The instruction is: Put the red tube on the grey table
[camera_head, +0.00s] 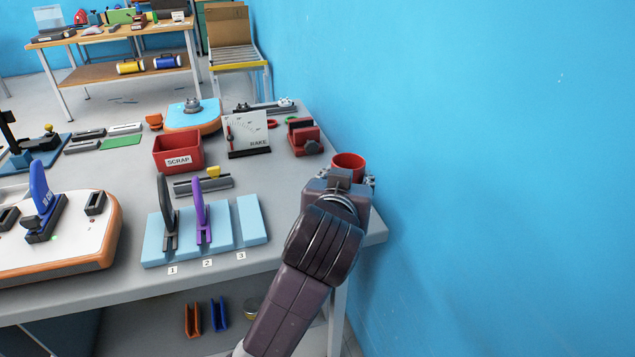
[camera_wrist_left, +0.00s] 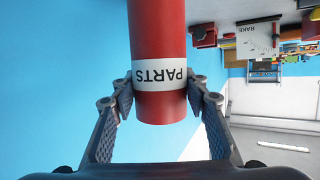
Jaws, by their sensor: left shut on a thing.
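The red tube (camera_head: 348,160) is upright at the right end of the grey table (camera_head: 284,205), close to the blue wall. Its round rim shows at the top. In the left wrist view, which is upside down, the red tube (camera_wrist_left: 157,30) has a white label reading PARTS. My left gripper (camera_head: 345,177) is shut on the tube near its top, with a finger on each side of the label in the left wrist view (camera_wrist_left: 160,95). The tube's lower end is hidden in both views, so I cannot tell whether it touches the table. My right gripper is not in view.
A red SCRAP bin (camera_head: 178,153), a RAKE panel (camera_head: 246,134) and a red block device (camera_head: 303,136) stand left of the tube. A light blue rack (camera_head: 252,222) with numbered slots is nearer the front. The blue wall (camera_head: 500,170) runs along the right.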

